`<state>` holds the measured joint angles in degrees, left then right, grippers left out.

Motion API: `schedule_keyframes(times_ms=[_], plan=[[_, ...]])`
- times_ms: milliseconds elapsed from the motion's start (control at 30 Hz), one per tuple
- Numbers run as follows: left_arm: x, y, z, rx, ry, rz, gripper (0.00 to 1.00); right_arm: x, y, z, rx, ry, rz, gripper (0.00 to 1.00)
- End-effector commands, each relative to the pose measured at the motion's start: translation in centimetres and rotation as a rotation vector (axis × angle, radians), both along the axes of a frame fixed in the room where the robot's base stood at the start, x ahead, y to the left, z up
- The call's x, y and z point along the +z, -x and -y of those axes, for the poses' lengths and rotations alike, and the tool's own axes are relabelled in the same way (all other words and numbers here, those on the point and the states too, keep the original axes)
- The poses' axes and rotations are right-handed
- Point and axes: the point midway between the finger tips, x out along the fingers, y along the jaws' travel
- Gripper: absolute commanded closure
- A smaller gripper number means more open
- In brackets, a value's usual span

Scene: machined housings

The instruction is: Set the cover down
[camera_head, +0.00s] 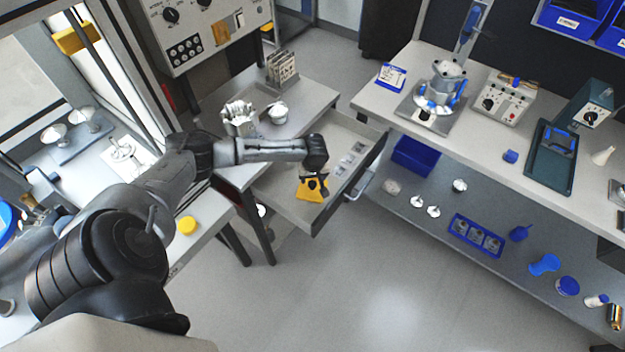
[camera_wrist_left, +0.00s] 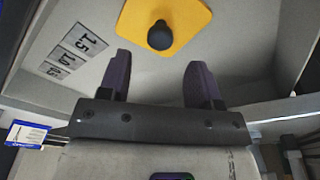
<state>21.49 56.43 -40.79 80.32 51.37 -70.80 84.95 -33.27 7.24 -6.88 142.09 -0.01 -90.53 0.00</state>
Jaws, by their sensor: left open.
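The cover is a yellow plate (camera_head: 310,194) with a black knob, inside the open drawer (camera_head: 285,205). In the left wrist view the yellow cover (camera_wrist_left: 190,18) lies on the drawer's pale floor, its black knob (camera_wrist_left: 160,36) facing up. My left gripper (camera_wrist_left: 160,76) is open, with its two dark fingers apart and nothing between them. The knob is just beyond the fingertips, clear of both. In the head view my left gripper (camera_head: 316,180) is over the cover and hides part of it. My right gripper is not in view.
Number labels (camera_wrist_left: 68,57) are on the drawer floor beside the cover. A bench (camera_head: 385,100) stands right of the drawer, with a fixture (camera_head: 440,88) on top and a blue bin (camera_head: 416,155) below. Metal cups (camera_head: 238,117) stand on the table above the drawer.

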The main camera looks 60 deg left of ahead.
Motion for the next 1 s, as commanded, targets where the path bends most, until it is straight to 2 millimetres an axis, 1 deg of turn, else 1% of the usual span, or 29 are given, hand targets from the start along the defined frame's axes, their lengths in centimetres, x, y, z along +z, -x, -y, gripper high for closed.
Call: schedule_keyframes(times_ms=[33,200,400,600,933,1000], plan=[[1.2,0.1,0.2,-0.002,0.0,0.001,0.42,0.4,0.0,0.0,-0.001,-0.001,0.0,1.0],[4.0,0.2,0.6,-0.001,0.001,0.002,0.42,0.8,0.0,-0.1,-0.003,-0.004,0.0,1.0],[6.1,0.3,0.9,-0.001,0.0,0.0,0.42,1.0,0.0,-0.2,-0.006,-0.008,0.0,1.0],[7.0,0.4,1.0,0.0,0.001,0.0,0.42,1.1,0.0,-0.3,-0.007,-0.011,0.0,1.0],[7.0,0.4,1.0,-0.003,0.001,-0.001,0.42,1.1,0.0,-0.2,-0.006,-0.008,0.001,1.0],[7.0,0.4,1.0,-0.027,-0.005,-0.004,0.42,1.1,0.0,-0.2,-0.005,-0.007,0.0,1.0]])
